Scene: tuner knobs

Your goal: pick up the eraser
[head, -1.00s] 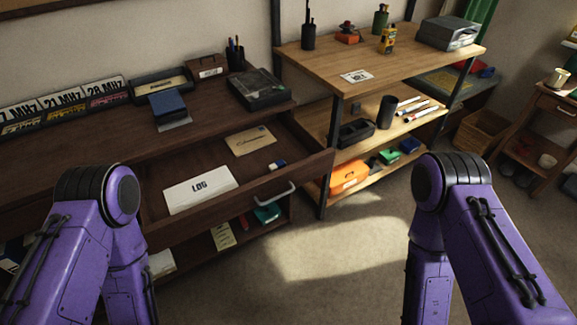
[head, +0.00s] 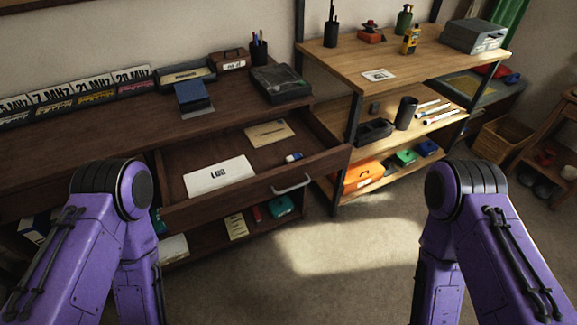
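A small blue and white eraser (head: 293,157) lies inside the open drawer (head: 262,193) of the dark wooden desk, near the drawer's right end. A white LOG book (head: 219,175) and a tan envelope (head: 270,134) lie in the same drawer, to its left and behind it. Both my purple arms show at the lower left and lower right, apart from the drawer. Neither gripper shows; both are out of the frame.
The drawer's metal handle (head: 292,185) sticks out at the front. A black tray (head: 280,84) and a blue box (head: 193,97) stand on the desk top (head: 100,128). A wooden shelf unit (head: 450,67) stands to the right. The floor (head: 340,270) in front is clear.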

